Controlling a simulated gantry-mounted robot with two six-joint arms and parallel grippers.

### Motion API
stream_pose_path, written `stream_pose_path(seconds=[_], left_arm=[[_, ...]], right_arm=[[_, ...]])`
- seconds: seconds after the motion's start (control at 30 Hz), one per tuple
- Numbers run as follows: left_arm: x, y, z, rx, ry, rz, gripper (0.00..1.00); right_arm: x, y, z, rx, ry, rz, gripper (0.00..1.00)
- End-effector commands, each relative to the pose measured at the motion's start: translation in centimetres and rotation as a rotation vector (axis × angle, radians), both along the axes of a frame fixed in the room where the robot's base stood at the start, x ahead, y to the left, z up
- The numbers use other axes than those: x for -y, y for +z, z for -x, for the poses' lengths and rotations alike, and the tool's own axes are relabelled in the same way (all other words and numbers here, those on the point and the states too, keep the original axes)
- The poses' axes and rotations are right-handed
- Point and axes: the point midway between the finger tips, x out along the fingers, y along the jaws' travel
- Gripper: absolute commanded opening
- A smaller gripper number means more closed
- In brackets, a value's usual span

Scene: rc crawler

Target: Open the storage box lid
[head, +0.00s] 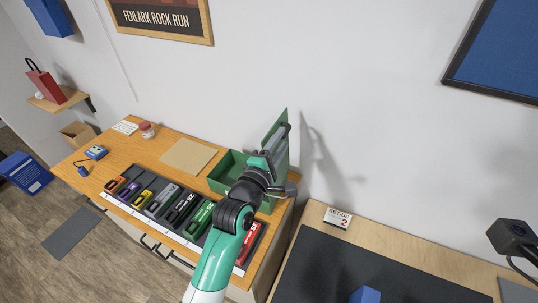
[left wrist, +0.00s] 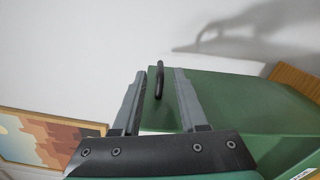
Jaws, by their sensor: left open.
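The green storage box (head: 226,187) stands at the right end of the wooden counter. Its green lid (head: 281,119) is raised and stands roughly upright at the box's right side, and the open inside shows. My left gripper (head: 284,132) is up against the lid, and its arm covers part of the box. In the left wrist view the lid (left wrist: 240,100) fills the middle, with a dark handle (left wrist: 159,80) at its edge. The handle lies between the two parted fingers of my left gripper (left wrist: 168,73), apparently not clamped. My right gripper is not in view.
A row of coloured cases (head: 160,202) lies on the counter left of my arm. A tan mat (head: 188,156) lies behind them. A second table with a black mat (head: 345,265) and a small sign (head: 338,217) is at the right. The wall is close behind the lid.

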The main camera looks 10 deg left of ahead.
Motion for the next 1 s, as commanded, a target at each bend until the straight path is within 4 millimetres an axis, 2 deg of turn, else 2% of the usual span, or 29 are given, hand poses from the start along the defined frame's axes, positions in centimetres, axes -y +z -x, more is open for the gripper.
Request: stream_pose_path(seconds=[0.3, 0.43, 0.6, 1.0], left_arm=[[-1.6, -0.2, 5.2, -0.001, 0.0, 0.0, 0.42], [-2.1, -0.2, 6.7, -0.002, -0.001, -0.001, 0.42], [-2.4, -0.1, 7.5, -0.002, 0.0, 0.0, 0.42], [-2.4, -0.1, 7.5, -0.002, -0.001, 0.0, 0.42]], right_arm=[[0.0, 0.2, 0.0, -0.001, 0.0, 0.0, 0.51], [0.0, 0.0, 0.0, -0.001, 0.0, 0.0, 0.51], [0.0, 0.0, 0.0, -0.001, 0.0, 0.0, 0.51], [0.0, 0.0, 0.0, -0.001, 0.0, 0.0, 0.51]])
